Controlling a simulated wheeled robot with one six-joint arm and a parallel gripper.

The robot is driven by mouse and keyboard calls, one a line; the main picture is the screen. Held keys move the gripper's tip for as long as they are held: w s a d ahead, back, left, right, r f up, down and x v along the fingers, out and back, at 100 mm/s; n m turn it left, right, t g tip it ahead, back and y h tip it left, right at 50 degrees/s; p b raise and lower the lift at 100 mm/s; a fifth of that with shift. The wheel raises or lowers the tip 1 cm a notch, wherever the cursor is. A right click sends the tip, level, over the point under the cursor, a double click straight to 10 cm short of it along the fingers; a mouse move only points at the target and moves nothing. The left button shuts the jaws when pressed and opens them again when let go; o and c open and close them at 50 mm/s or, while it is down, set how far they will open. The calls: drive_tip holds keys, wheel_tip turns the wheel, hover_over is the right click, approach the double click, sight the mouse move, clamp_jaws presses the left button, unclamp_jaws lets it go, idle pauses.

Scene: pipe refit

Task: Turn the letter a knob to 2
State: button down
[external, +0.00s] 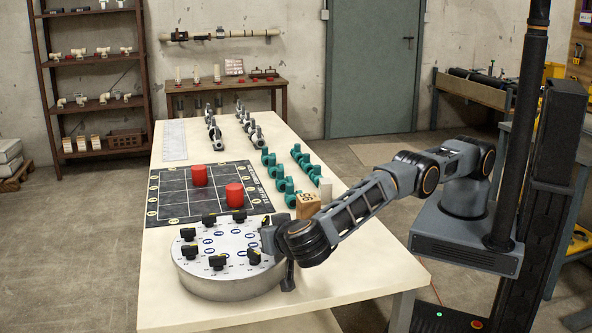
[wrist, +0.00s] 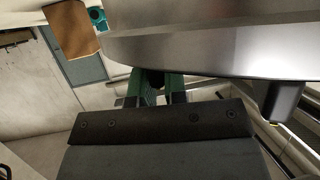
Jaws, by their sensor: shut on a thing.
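A round metal panel (external: 226,287) lies on the near end of the table, with several black knobs (external: 217,262) with yellow marks around its top. The letters by the knobs are too small to read, so I cannot tell which is knob a. My gripper (external: 270,241) is at the panel's right edge, and its wrist hides part of the rim. In the wrist view the green-edged fingers (wrist: 156,88) are shut on a dark knob, mostly hidden beyond the panel's rim (wrist: 210,45). Its pointer and setting are hidden.
A wooden block (external: 308,206) stands just behind my wrist, close to the arm. Two red cylinders (external: 234,195) stand on a dark grid mat (external: 163,211). Teal pipe fittings (external: 268,161) and grey valves (external: 214,132) stand farther back. The table's front right is clear.

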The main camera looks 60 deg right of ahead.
drive_tip(key=shift+s+f, duration=0.1)
drive_tip(key=shift+f, duration=0.35)
drive_tip(key=c, duration=1.3)
unclamp_jaws()
drive_tip(key=shift+d, duration=0.1)
drive_tip(key=shift+c, duration=0.2)
drive_tip(key=shift+o, duration=0.9)
drive_tip(key=shift+r, duration=0.15)
drive_tip(key=shift+r, duration=0.1)
drive_tip(key=r, duration=0.3)
drive_tip(key=shift+a, duration=0.2)
drive_tip(key=s+d+r+b, duration=0.2)
drive_tip(key=s+d+r, duration=0.6)
drive_tip(key=d, duration=0.3)
drive_tip(key=shift+s+r, duration=0.3)
drive_tip(key=shift+r, duration=0.55)
drive_tip(key=shift+o, duration=0.2)
